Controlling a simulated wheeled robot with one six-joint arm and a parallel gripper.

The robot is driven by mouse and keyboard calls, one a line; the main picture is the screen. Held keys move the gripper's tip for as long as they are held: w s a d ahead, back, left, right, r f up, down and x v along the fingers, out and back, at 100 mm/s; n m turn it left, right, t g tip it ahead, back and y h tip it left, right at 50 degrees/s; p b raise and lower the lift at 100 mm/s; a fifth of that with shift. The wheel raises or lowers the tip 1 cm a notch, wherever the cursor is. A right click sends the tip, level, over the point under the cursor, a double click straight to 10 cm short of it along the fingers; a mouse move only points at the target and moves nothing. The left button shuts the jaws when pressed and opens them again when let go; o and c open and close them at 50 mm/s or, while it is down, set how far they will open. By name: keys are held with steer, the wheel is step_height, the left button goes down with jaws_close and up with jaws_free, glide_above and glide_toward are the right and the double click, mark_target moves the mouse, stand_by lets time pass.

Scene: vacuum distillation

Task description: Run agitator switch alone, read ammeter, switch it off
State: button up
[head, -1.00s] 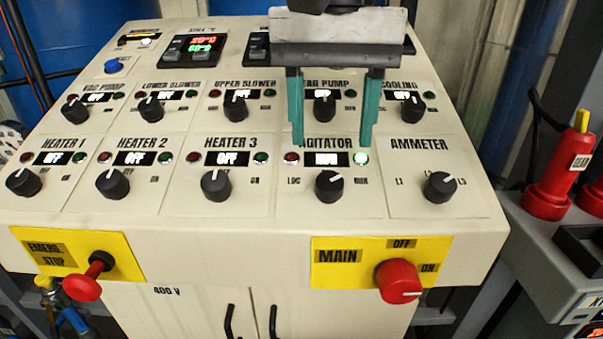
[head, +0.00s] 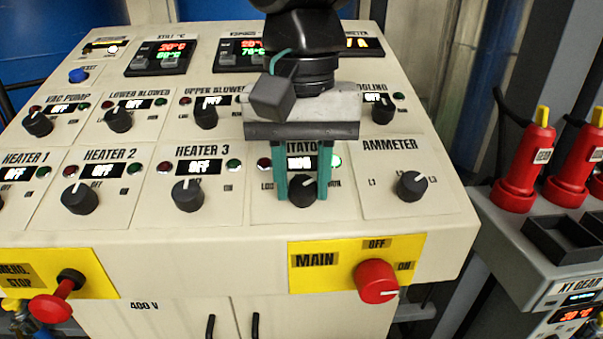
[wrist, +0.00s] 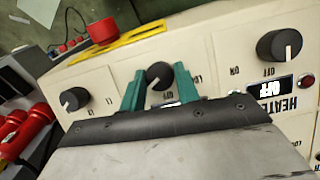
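The agitator switch (head: 302,190) is a black knob with a white mark on the cream panel. Its green lamp (head: 337,161) is lit, and its display, partly covered by my gripper, appears to read RUN. My gripper (head: 302,197) is open, its teal fingers on either side of this knob; the wrist view also shows the knob (wrist: 159,76) between the fingertips, contact unclear. The ammeter selector (head: 412,186) is right of it, its mark pointing up and right. An amber-lit meter (head: 362,44) at the top right is partly hidden by my arm, its reading not legible.
Heater 3's knob (head: 187,195) is left of the agitator, its display at OFF. The red main switch (head: 377,281) on a yellow plate points towards ON. The red emergency stop (head: 51,306) is at lower left.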

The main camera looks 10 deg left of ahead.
steer(key=shift+n, duration=0.3)
steer(key=n+h, duration=0.1)
steer(key=n, duration=0.1)
steer(key=n+t+h, duration=0.1)
steer(key=n, duration=0.2)
steer(key=shift+s+a, duration=0.15)
steer(key=n+t, duration=0.1)
steer(key=n, duration=0.1)
steer(key=n+h, duration=0.1)
steer(key=n, duration=0.2)
steer(key=shift+t, duration=0.4)
steer(key=shift+n, duration=0.4)
steer(key=o, duration=1)
steer(key=shift+c, duration=0.2)
steer(key=v, duration=0.7)
steer(key=shift+s+r, duration=0.2)
steer(key=shift+r, duration=0.15)
